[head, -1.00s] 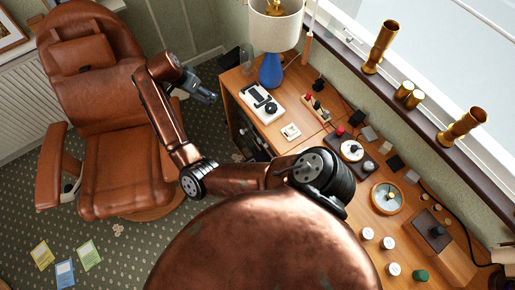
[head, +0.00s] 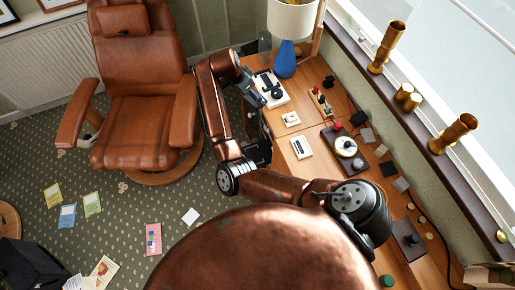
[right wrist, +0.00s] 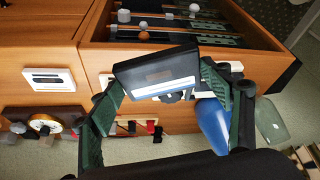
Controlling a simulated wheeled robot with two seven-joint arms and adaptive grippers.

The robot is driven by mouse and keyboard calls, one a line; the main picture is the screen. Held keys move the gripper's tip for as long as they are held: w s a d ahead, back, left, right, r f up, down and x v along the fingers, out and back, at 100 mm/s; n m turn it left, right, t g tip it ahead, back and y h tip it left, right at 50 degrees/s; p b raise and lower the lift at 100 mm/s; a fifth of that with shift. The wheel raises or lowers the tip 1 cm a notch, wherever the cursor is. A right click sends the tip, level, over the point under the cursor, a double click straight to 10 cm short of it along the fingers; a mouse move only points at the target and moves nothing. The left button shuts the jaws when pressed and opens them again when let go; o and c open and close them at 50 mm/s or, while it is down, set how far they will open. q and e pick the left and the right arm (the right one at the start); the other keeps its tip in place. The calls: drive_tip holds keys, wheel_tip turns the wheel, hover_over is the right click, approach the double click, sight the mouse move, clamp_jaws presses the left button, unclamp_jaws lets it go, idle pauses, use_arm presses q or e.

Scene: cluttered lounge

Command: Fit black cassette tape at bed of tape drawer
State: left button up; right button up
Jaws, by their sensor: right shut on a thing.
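The black cassette tape (right wrist: 155,75), with a white label strip, is held between the green-padded fingers of my right gripper (right wrist: 165,95), slightly tilted. In the head view my right gripper (head: 262,96) is over the desk's far left edge, beside the white device; the cassette is not clear there. An open, drawer-like wooden compartment (right wrist: 268,42) with a dark interior lies beyond the cassette in the right wrist view. White and orange round pieces show in it. The cassette is apart from it and covers part of its near edge. My left gripper is out of view.
The desk carries a blue lamp (head: 285,60), a white device (head: 278,98), white cassette-like pieces (head: 301,147) and a dial unit (head: 345,147). The lamp base (right wrist: 212,120) shows close behind my right finger. A brown armchair (head: 140,95) stands left; papers lie on the floor.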

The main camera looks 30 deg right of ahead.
use_arm(q)
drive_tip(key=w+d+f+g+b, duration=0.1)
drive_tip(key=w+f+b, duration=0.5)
drive_tip(key=b, duration=0.9)
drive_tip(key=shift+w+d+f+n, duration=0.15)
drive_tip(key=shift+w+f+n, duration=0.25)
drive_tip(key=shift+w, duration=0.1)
use_arm(e)
wheel_tip(320, 180, down, 42)
drive_tip(key=a+m+g, duration=0.1)
drive_tip(key=m, duration=0.3)
drive_tip(key=shift+s+g, duration=0.25)
drive_tip(key=shift+g, duration=0.05)
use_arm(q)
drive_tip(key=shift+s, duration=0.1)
use_arm(e)
drive_tip(key=shift+f, duration=0.65)
wheel_tip(320, 180, down, 2)
drive_tip(key=shift+b, duration=0.65)
drive_tip(key=shift+f+b, duration=0.4)
drive_tip(key=shift+f, duration=0.35)
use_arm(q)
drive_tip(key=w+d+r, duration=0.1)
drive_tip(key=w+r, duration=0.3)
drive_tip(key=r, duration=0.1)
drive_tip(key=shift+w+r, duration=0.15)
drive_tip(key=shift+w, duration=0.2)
use_arm(e)
drive_tip(key=shift+f, duration=0.5)
